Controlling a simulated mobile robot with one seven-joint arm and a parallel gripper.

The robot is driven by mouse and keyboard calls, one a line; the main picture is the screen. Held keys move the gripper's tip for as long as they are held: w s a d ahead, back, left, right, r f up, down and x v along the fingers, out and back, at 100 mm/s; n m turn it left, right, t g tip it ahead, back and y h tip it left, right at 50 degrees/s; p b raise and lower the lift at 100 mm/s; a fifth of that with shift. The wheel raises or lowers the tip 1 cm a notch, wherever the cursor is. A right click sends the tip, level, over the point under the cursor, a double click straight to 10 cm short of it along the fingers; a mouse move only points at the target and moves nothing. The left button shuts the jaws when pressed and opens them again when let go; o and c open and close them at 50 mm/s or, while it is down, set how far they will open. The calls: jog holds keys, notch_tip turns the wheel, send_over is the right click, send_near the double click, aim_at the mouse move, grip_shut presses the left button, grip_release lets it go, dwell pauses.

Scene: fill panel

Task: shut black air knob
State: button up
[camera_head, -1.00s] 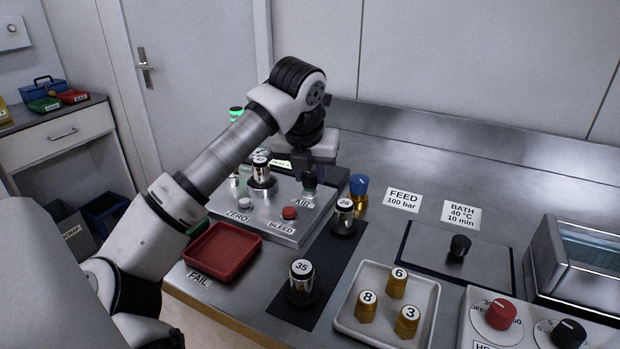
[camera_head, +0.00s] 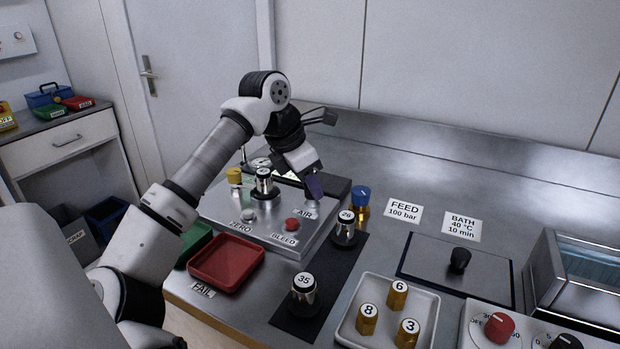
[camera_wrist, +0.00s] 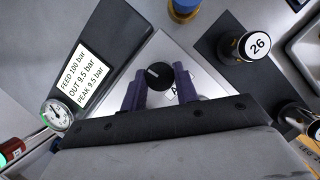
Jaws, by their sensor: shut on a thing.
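The black air knob (camera_wrist: 157,75) sits on the metal panel (camera_head: 268,228), beside the AIR label (camera_head: 304,213). In the wrist view its round top, with a pale pointer mark, shows between my two purple fingertips. My gripper (camera_head: 314,187) is tilted over the AIR corner of the panel and shut on the knob; the fingers also show in the wrist view (camera_wrist: 160,90). In the head view the fingers hide the knob. The display (camera_wrist: 84,78) reads FEED 100 bar, OUT 9.5 bar, PEAK 9.5 bar.
The red BLEED button (camera_head: 291,224) and ZERO button (camera_head: 249,215) are in front. A red tray (camera_head: 226,263) lies at the panel's front left.

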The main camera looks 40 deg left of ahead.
jog(key=shift+r+m, duration=0.15)
jog(key=shift+m, duration=0.55)
jog(key=shift+m+h+p, duration=0.3)
jog(key=o, duration=1)
jog(key=shift+c, duration=0.2)
jog(key=v, duration=1.3)
jog(key=shift+r, duration=0.35)
jog(key=shift+a+f, duration=0.1)
jog(key=shift+a, duration=0.05)
